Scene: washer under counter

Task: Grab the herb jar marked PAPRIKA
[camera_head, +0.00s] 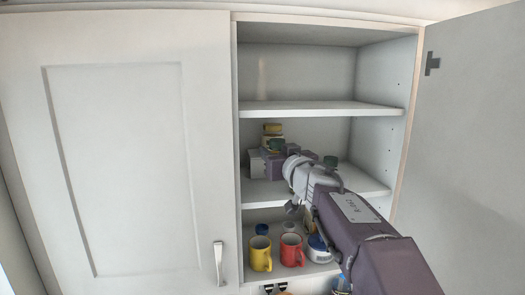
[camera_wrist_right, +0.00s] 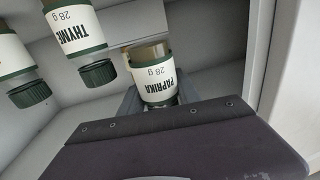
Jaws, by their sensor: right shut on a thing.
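The PAPRIKA jar (camera_wrist_right: 158,85) has a white label and appears upside down in the right wrist view. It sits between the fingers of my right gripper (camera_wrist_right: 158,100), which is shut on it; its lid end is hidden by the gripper. A THYME jar (camera_wrist_right: 75,35) with a dark green lid stands beside it, apart from the gripper. Another jar (camera_wrist_right: 18,75) with a green lid is at the left edge. In the head view my right gripper (camera_head: 272,155) reaches into the open cabinet at the middle shelf. My left gripper is not in view.
A green-lidded jar (camera_head: 330,161) shows just beyond my right wrist. A yellow mug (camera_head: 260,255) and a red mug (camera_head: 291,250) stand on the lower shelf (camera_head: 312,267). The upper shelf (camera_head: 320,108) is close above the gripper. The open door (camera_head: 465,130) stands at right.

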